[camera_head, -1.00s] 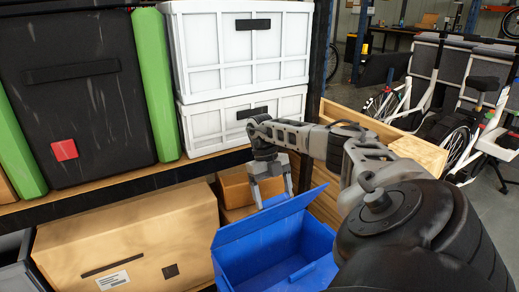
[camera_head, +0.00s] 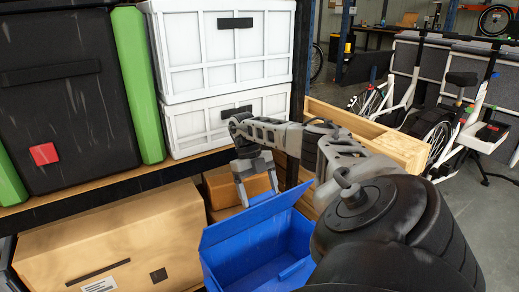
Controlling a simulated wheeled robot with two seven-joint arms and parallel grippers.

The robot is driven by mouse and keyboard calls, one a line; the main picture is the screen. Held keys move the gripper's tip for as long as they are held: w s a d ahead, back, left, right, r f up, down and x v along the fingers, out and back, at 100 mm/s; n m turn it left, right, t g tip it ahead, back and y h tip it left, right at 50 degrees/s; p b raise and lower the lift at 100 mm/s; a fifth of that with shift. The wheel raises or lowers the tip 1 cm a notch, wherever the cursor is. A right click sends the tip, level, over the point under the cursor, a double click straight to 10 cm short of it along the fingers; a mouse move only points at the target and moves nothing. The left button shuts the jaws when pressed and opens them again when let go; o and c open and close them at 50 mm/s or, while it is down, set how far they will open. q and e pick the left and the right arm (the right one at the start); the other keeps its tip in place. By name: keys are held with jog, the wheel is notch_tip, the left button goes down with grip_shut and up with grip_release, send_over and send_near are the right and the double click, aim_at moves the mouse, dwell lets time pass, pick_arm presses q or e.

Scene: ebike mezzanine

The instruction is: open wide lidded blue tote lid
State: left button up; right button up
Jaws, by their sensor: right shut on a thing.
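The blue tote (camera_head: 262,262) stands low in front of the shelf, at the bottom middle. Its blue lid (camera_head: 243,218) is tilted up along the back, and part of the inside shows empty. My right gripper (camera_head: 257,198) is at the top edge of the lid, with its fingers pointing down, shut on the lid. My right arm covers the tote's right side. My left gripper is not in view.
Cardboard boxes (camera_head: 118,240) fill the lower shelf left of and behind the tote. White crates (camera_head: 225,50) and a black case (camera_head: 70,90) stand on the shelf (camera_head: 110,187) above. A wooden crate (camera_head: 395,146) is behind my arm. Bikes stand at the right.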

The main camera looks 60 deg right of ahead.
jog(key=shift+a+f, duration=0.1)
jog(key=shift+f, duration=0.15)
jog(key=o, duration=1.2)
jog(key=shift+o, duration=0.5)
jog(key=shift+w+f, duration=0.1)
jog(key=shift+w, duration=0.05)
jog(key=shift+r, duration=0.2)
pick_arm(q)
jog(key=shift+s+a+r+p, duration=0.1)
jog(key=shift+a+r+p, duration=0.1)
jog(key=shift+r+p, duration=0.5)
pick_arm(e)
jog(key=v, duration=1.1)
jog(key=shift+w+r, duration=0.15)
jog(key=shift+r, duration=0.15)
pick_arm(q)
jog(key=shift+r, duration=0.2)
pick_arm(e)
jog(key=shift+c, duration=0.3)
